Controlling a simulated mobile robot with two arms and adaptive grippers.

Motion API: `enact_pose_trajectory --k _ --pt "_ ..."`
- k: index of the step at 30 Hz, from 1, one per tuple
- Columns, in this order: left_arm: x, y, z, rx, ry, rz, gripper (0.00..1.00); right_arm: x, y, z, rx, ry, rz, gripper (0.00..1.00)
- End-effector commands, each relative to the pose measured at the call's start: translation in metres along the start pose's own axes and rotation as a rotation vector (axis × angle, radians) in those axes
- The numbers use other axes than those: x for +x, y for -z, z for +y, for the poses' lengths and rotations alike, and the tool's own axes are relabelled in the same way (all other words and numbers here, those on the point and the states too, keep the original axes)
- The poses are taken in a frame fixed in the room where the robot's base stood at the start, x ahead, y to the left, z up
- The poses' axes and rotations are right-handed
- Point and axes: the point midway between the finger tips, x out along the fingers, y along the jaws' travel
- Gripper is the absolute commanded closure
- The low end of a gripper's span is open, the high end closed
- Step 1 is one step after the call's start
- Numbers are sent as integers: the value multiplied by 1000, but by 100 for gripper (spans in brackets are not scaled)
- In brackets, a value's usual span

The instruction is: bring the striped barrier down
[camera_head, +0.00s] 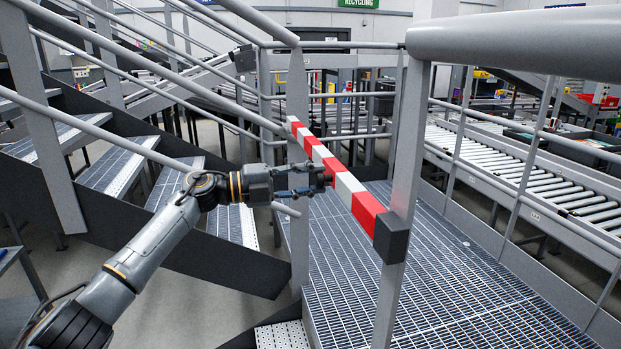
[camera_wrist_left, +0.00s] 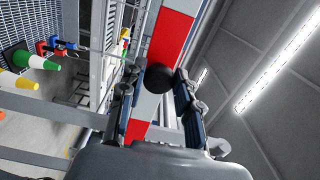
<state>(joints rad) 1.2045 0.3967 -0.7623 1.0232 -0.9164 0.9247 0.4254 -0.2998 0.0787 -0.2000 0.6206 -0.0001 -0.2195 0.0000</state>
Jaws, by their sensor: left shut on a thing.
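The striped barrier (camera_head: 331,164) is a red and white bar with a dark end block (camera_head: 391,238) at its near end. It spans from the far grey post to the near post (camera_head: 396,180), and looks close to level. The bar also fills the upper middle of the left wrist view (camera_wrist_left: 171,42). My left gripper (camera_head: 318,178) is at the bar's left side, around its middle. Its fingers (camera_wrist_left: 156,97) are shut on a round black knob (camera_wrist_left: 158,79) on the bar. My right gripper is not in view.
Grey stairs with handrails (camera_head: 120,165) rise to the left. A grated walkway (camera_head: 430,270) lies beyond the bar and is clear. A roller conveyor (camera_head: 520,170) runs along the right behind a railing. A thick grey rail (camera_head: 520,42) crosses the upper right.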

Motion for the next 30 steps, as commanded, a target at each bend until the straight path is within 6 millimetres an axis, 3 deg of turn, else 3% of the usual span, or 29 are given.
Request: enact_pose_trajectory --k 4,5,8,20,30 --pt "1 2 8 -4 -12 6 99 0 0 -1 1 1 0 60" --pt "1 2 8 -4 -13 6 63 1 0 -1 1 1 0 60" --pt "1 2 8 -4 -13 6 45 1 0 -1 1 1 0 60" --pt "-8 0 5 -1 -8 0 45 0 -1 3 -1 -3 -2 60" --pt "-76 0 5 -2 -10 0 45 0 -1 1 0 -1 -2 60"
